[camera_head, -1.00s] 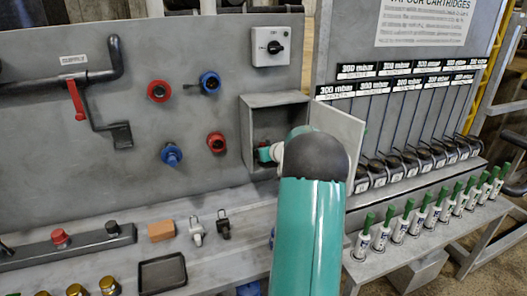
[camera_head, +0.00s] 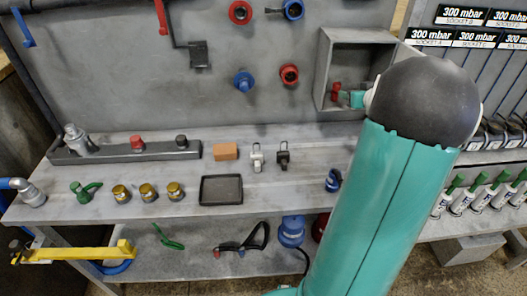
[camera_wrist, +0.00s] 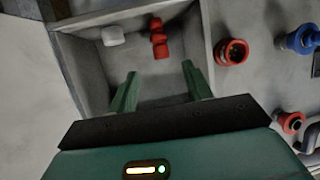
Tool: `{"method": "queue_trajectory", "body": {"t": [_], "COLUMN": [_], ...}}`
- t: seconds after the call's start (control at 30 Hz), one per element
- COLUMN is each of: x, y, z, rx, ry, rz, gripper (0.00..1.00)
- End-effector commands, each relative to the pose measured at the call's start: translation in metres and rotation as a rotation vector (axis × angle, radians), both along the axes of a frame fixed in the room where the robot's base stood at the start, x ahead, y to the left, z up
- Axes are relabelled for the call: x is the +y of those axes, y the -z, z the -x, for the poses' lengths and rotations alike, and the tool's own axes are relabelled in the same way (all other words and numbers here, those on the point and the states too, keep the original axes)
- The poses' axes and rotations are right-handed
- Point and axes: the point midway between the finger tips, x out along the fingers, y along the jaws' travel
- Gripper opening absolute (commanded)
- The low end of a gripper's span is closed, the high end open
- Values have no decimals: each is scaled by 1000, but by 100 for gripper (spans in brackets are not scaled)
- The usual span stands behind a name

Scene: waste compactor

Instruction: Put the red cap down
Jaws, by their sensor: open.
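A small red object (camera_wrist: 158,38), perhaps the red cap, shows in the grey open box in the wrist view. It looks like two or three red lumps against the box's inner wall. It also shows in the head view (camera_head: 336,92) inside the wall box (camera_head: 323,66). My gripper (camera_wrist: 160,84) is open, its green fingers reaching into the box mouth with nothing between them. The red object is beyond the fingertips, apart from them. In the head view my gripper (camera_head: 355,98) is partly hidden by my arm.
A small white object (camera_wrist: 113,36) is also in the box. Red (camera_head: 289,74) and blue (camera_head: 243,81) fittings stick out of the panel left of it. Below, the bench holds a black tray (camera_head: 221,202), an orange block (camera_head: 225,152) and brass fittings (camera_head: 147,192).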

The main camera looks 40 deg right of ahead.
Motion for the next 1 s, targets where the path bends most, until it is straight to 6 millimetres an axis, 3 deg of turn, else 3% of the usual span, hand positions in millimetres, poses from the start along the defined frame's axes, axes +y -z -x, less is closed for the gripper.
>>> {"method": "queue_trajectory", "body": {"t": [0.17,0.3,0.47,0.6,0.77,0.9,1.0], "x": [33,92,174,251,344,426,475], "y": [-32,-71,-97,-100,-85,-61,-44], "z": [-27,-50,-53,-36,2,49,85], "rx": [2,26,89,178,318,461,557], "ry": [32,96,147,145,68,-74,-199], "rz": [68,141,161,129,53,-28,-78], "gripper": [50,50,50,50,50,50,50]}}
